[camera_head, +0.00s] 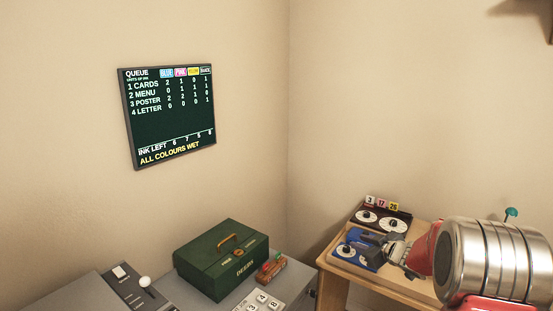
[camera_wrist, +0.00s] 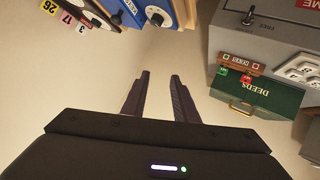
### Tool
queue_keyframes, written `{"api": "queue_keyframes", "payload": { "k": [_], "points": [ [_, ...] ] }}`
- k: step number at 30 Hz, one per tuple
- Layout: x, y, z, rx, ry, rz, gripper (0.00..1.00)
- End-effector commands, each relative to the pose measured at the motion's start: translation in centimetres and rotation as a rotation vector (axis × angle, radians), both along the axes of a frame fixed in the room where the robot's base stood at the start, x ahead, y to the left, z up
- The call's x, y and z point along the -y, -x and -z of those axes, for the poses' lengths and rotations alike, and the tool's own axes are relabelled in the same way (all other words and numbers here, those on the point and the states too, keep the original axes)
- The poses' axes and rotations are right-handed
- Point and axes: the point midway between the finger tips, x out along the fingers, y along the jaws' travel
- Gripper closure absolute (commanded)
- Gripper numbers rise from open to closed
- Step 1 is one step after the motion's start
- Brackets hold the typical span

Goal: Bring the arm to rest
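My gripper (camera_head: 372,245) is at the right in the head view, in front of the wooden desk and a blue-faced dial box (camera_head: 349,250). It also shows in the wrist view (camera_wrist: 160,75), where its two dark fingers stand apart with nothing between them. The wall behind shows through the gap. My arm reaches in from the right edge and hides part of the desk.
A green DEEDS box (camera_head: 222,262) and a small block with red and green tops (camera_head: 270,268) stand on grey cabinets. The wooden desk (camera_head: 400,286) holds dials and number cards (camera_head: 381,203). A dark queue board (camera_head: 168,118) hangs on the wall.

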Motion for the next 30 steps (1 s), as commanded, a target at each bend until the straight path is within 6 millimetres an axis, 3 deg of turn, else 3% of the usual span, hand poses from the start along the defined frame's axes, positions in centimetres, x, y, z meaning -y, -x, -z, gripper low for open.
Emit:
{"api": "queue_keyframes", "payload": {
  "k": [1,6,15,23,30],
  "points": [
    [0.0,0.2,-1.6,0.008,0.012,0.030,0.73],
    [0.5,1.4,-5.7,0.014,0.050,0.136,0.73],
    [0.8,5.5,-11.7,-0.004,0.085,0.313,0.73],
    [0.4,10.8,-15.3,-0.053,0.085,0.446,0.73],
    [-0.6,16.7,-17.1,-0.126,0.062,0.544,0.73]
  ]
}}
